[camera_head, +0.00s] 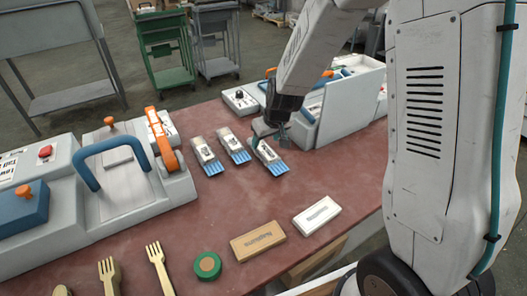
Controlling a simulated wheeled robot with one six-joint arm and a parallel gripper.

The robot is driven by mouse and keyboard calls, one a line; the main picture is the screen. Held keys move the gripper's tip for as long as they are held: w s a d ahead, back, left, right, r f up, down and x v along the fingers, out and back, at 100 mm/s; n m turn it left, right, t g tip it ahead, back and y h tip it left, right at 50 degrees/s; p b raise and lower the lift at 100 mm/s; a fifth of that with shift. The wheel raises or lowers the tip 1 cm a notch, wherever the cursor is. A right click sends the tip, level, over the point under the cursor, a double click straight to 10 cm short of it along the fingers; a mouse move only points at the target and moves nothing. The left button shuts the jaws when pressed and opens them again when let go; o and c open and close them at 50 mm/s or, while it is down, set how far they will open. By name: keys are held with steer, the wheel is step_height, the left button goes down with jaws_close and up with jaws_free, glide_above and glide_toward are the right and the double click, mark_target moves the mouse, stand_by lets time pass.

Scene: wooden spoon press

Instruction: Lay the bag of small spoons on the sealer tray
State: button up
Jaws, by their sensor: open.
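Three small clear packets with pale contents, dark print and blue ends lie side by side mid-table: a left packet (207,158), a middle packet (234,147) and a right packet (271,160). I cannot read which one holds small spoons. My gripper (270,134) is open, pointing down just above the far end of the right packet. Whether it touches the packet is hard to tell. A white machine with a blue handle and a flat bed (122,184) stands at left. Another white machine (345,112) stands at right, partly behind my arm. I cannot tell which bears the sealer tray.
Along the near edge lie wooden forks (159,268), a green tape roll (207,265), a tan box (258,241) and a white box (317,215). The red tabletop (215,208) is clear between them and the packets. Carts (167,50) stand behind the table.

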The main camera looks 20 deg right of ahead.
mark_target(263, 148)
steer(key=x, duration=0.4)
steer(key=shift+d+f, duration=0.1)
steer(key=shift+f, duration=0.15)
steer(key=c, duration=0.8)
steer(key=shift+r, duration=0.1)
